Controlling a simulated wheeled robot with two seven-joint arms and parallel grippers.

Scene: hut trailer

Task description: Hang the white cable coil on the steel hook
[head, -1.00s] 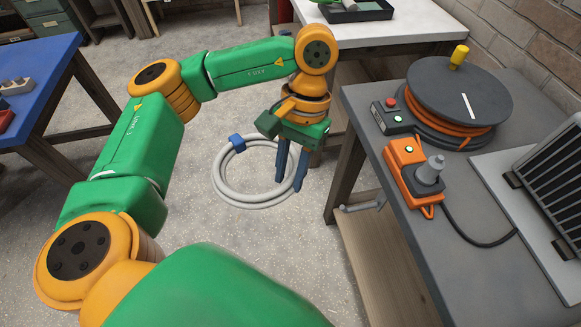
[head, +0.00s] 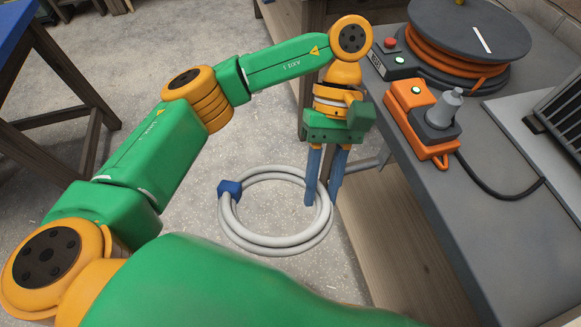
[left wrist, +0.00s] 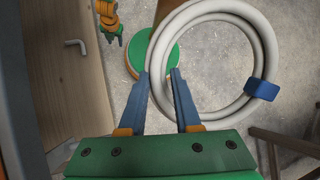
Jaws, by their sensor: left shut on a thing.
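The white cable coil (head: 262,243) is a pale ring with a blue tie (head: 229,188) on its left side. My left gripper (head: 321,198) is shut on the coil's right side and holds it in the air left of the grey bench. The coil also shows in the left wrist view (left wrist: 267,48), passing by the fingertips (left wrist: 160,75). The steel hook (head: 371,162) sticks out from the bench's side, right of the gripper and apart from the coil. In the left wrist view the hook (left wrist: 80,45) is on the wooden panel. Part of my right gripper (left wrist: 113,32) seems to show there, too small to read.
The grey bench (head: 440,215) at right carries a cable reel (head: 468,30), an orange socket box (head: 418,120) and a heater-like grille. Its wooden side (head: 395,250) is near the gripper. A blue-topped table (head: 15,25) stands at far left. Floor between is clear.

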